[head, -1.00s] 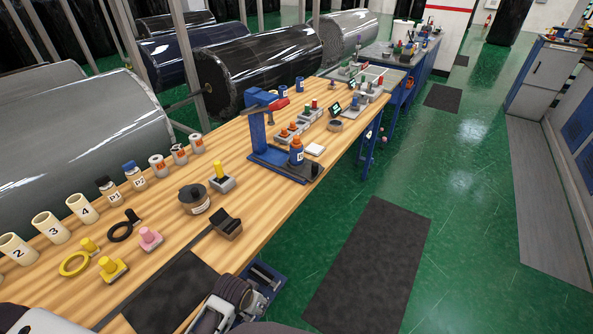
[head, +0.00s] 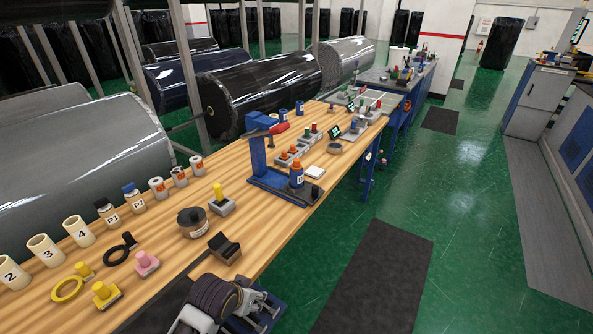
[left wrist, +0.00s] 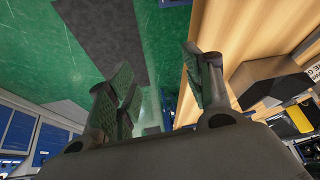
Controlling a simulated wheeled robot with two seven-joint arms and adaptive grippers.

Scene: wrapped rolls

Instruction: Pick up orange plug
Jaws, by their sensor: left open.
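Small orange plugs stand in grey bases on the wooden table, one (head: 283,156) slightly nearer than another (head: 293,149), just behind the blue press. They are small in the head view, and I cannot make them out in the left wrist view. My left gripper (head: 262,312) is beyond the table's front edge at the bottom of the head view, well short of the plugs. In the left wrist view its two fingers (left wrist: 162,85) are spread apart with nothing between them.
A black-topped block (head: 225,246), a dark round tin (head: 192,222) and a yellow plug (head: 218,192) are nearer.

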